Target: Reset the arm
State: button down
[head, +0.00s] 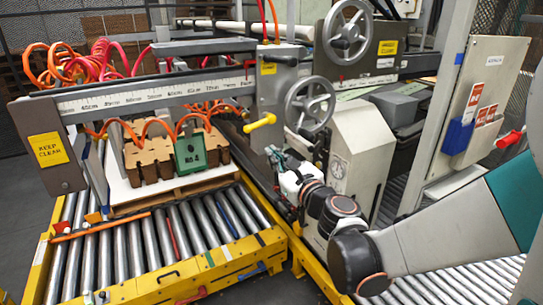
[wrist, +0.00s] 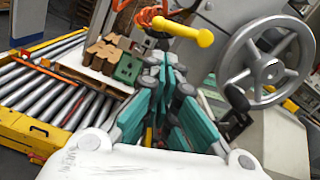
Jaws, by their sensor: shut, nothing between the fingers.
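My arm reaches in from the right in the head view, and my gripper (head: 273,154) is near the middle, beside the machine column and under the yellow handle (head: 260,122). In the wrist view my gripper (wrist: 165,62) has teal fingers drawn together, with nothing between them. The yellow handle (wrist: 184,30) shows just beyond the fingertips; I cannot tell the exact gap. A grey handwheel (wrist: 266,63) is to the right of the fingers.
Two handwheels (head: 310,103) (head: 347,31) stand on the machine close to my gripper. A roller conveyor (head: 150,245) with yellow rails lies at left. It carries a pallet with brown blanks (head: 150,158). A ruled beam (head: 150,95) crosses above it.

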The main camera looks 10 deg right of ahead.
jog(key=s+a+f+n+g, duration=0.1)
jog(key=s+a+n+g, duration=0.15)
jog(key=s+n, duration=0.5)
jog(key=s+a+f+n+g, duration=0.15)
jog(key=s+n+g, duration=0.3)
jog(key=n, duration=0.65)
jog(key=s+d+f+n+g+h, duration=0.1)
jog(key=s+d+f+n+h, duration=0.2)
jog(key=s+d+n, duration=0.2)
jog(key=s+d+f+n+g+h, duration=0.2)
jog(key=s+d+n, duration=0.3)
jog(key=s, duration=0.4)
jog(key=shift+s+d+f+n+h, duration=0.35)
jog(key=shift+d+f+h, duration=0.1)
jog(key=shift+d+h, duration=0.05)
